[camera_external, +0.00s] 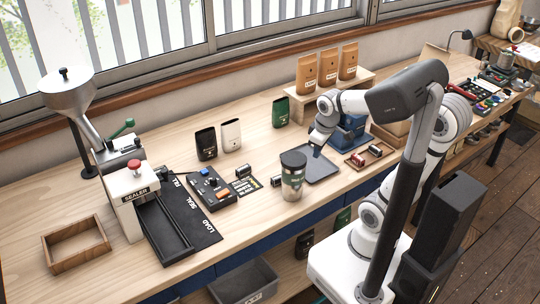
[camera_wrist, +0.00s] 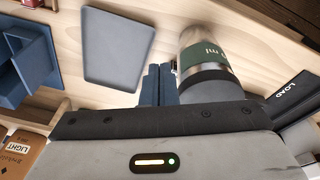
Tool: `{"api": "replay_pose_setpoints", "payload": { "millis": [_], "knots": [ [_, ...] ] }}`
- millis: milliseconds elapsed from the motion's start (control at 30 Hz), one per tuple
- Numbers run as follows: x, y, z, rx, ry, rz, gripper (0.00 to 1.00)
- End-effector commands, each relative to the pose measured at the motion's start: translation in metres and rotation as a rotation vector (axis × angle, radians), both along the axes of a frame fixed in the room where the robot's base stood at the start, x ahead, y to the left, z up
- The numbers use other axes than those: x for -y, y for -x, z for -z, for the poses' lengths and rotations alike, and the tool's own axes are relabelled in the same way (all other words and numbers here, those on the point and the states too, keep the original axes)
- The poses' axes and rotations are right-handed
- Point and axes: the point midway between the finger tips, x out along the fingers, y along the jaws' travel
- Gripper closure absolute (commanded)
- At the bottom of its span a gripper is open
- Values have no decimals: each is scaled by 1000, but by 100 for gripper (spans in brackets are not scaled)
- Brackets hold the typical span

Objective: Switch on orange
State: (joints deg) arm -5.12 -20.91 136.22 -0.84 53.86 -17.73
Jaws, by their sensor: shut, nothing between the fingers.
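A small dark control panel (camera_external: 212,188) with blue and red parts on top lies on the bench, right of the black sealing mat. My gripper (camera_external: 317,148) is above the bench near the grey tray, well to the right of the panel. In the wrist view its blue fingers (camera_wrist: 158,84) are together with nothing between them. A jar with a dark lid and green band (camera_external: 292,176) stands between gripper and panel; it also shows beside the fingers in the wrist view (camera_wrist: 203,45).
A grey tray (camera_external: 320,167) lies below my gripper, with a blue stand (camera_external: 348,132) behind it. Black (camera_external: 206,143), white (camera_external: 231,135) and green (camera_external: 280,112) pouches stand behind the panel. A sealer (camera_external: 130,195) with black mat (camera_external: 190,212) is at left. An empty wooden tray (camera_external: 77,245) lies front left.

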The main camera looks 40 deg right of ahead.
Motion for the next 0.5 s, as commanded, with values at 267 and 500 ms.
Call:
{"api": "replay_pose_setpoints", "payload": {
  "millis": [267,500],
  "knots": [
    [-44,-48,-25,-53,95,-546,100],
    [-98,-88,-39,-99,172,-1077,100]
  ]
}}
